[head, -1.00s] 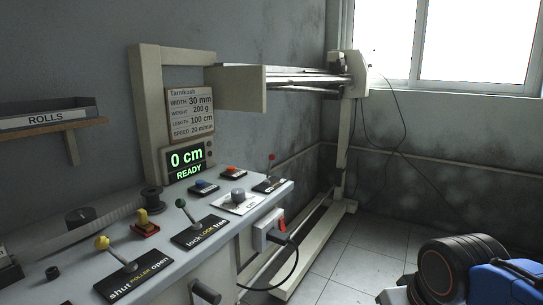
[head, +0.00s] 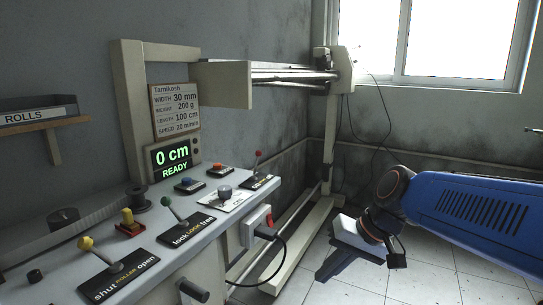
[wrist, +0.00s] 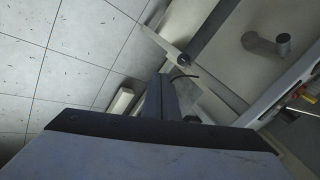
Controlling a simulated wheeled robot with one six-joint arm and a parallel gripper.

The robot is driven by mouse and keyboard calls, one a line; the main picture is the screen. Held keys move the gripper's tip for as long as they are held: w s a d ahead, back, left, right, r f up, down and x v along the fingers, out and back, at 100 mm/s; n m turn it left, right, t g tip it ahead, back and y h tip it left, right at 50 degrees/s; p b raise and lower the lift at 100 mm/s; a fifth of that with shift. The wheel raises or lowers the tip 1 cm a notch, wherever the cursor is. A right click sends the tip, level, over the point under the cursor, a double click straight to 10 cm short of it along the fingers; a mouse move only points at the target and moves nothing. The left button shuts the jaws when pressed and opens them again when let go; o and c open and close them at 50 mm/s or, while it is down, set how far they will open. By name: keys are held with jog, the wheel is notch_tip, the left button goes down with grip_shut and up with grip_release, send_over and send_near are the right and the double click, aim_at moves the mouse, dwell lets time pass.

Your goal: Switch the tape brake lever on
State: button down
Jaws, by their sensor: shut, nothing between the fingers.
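A small lever with a red knob (head: 258,154) stands at the far right end of the console; the label at its base is too small to read. A lever with a green knob (head: 167,202) rises from a plate with the words "lock" and "free". A lever with a yellow knob (head: 87,243) rises from a plate marked "shut ROLLER open". I cannot tell from the labels which is the tape brake. My gripper (head: 326,274) is shut and empty, right of the console over the floor, apart from every lever. Its dark fingers also show in the wrist view (wrist: 160,90).
The console top (head: 100,207) also bears blue and red buttons, a yellow switch and a grey knob (head: 225,191). A display (head: 173,158) reads "0 cm READY". A red switch with a cable (head: 264,230) juts from the console's right side. The tiled floor there is open.

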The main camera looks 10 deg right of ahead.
jog(key=w+a+r+m+y, duration=0.2)
jog(key=w+a+r+y, duration=0.15)
jog(key=w, duration=0.45)
jog(key=m+t+y, duration=0.5)
jog(key=t+y, duration=0.2)
send_near(257, 162)
jog(key=w+d+r, duration=0.2)
jog(key=w+d, duration=0.2)
jog(key=d, duration=0.4)
jog(key=shift+s+f+h, duration=0.15)
jog(key=shift+f+h, duration=0.05)
jog(key=shift+h, duration=0.05)
jog(key=shift+w+a+r, duration=0.15)
jog(key=shift+w+a, duration=0.4)
jog(key=shift+a, duration=1.3)
jog(key=shift+w+a+r, duration=0.1)
jog(key=shift+w+a, duration=0.4)
jog(key=shift+a, duration=1.35)
jog(key=shift+w+a+r, duration=0.15)
jog(key=shift+w+a, duration=0.4)
jog(key=shift+a, duration=1.3)
jog(key=shift+s+r, duration=0.1)
